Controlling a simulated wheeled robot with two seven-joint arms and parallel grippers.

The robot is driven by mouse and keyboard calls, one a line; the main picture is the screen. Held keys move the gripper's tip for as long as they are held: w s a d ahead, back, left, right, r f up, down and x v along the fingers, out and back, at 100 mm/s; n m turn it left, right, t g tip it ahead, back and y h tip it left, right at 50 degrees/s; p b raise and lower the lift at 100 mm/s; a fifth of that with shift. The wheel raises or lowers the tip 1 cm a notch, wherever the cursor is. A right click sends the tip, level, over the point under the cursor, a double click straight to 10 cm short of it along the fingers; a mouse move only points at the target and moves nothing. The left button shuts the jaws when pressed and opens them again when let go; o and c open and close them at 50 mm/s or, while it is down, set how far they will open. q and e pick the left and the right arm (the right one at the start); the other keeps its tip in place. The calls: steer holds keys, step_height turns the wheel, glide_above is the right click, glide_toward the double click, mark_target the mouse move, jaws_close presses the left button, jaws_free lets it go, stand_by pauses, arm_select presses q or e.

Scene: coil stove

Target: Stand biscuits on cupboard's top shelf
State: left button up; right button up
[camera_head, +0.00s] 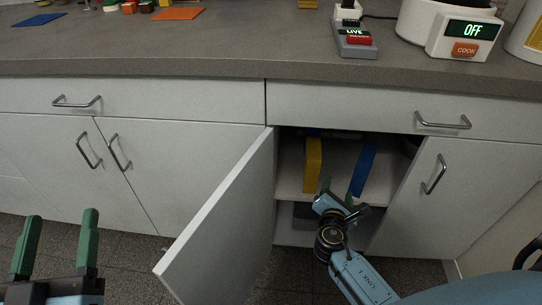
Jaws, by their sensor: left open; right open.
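The cupboard's left door (225,215) stands open, and its top shelf (290,182) shows inside. A yellow box (313,163) stands upright on that shelf at the left. A blue box (363,170) is to its right, tilted to the right in the view. I cannot tell from the picture which box is the biscuits. My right gripper (337,188) is open at the cupboard mouth, just in front of and below the two boxes. Its wrist hides part of the shelf edge. My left gripper (60,213) is open and empty above the floor at the lower left.
The open door sticks out between my two grippers. A dark object (304,212) is in the lower compartment. The right door (460,200) is shut.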

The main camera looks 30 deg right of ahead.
steer(key=a+r+m+t+y, duration=0.2)
steer(key=a+r+m+y, duration=0.35)
steer(key=a, duration=0.35)
steer(key=a+r+m+t+y, duration=0.3)
steer(key=a+r+m+y, duration=0.15)
steer(key=a+r, duration=0.35)
steer(key=s+a+r+m+t+y, duration=0.2)
steer(key=s+a+r+m+y, duration=0.1)
steer(key=r, duration=0.4)
steer(key=s+a+r+m+t+y, duration=0.2)
steer(key=s+a+r+m+y, duration=0.2)
steer(key=r, duration=0.4)
steer(key=shift+a+m, duration=0.4)
steer(key=shift+a, duration=0.5)
